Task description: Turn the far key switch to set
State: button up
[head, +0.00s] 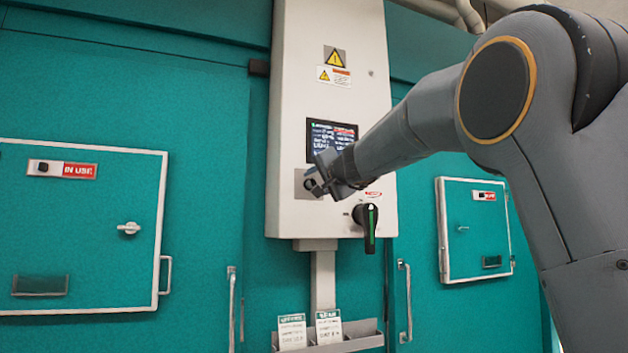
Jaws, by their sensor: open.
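A white control box (330,50) hangs on the teal wall between two doors. A small light grey plate (300,190) sits low on its left side, under the screen. A small dark part at the plate (309,184) may be a key switch, but it is too small and too covered to tell how it is set. My gripper (317,181) is open in front of this plate and overlaps it. I cannot tell whether the fingers touch it. My arm comes in from the right and hides part of the box.
A black rotary handle with a green stripe (369,228) sticks out just below right of my gripper. A lit screen (331,137) is above it. A rack (352,345) with cards is below. Latched hatches stand left (90,200) and right (470,215).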

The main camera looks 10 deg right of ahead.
jog(key=shift+w+a, duration=0.2)
jog(key=shift+w, duration=0.5)
jog(key=shift+c, duration=0.2)
grip_shut()
jog(key=shift+m, duration=0.3)
jog(key=m, duration=1.1)
jog(key=shift+m, duration=0.3)
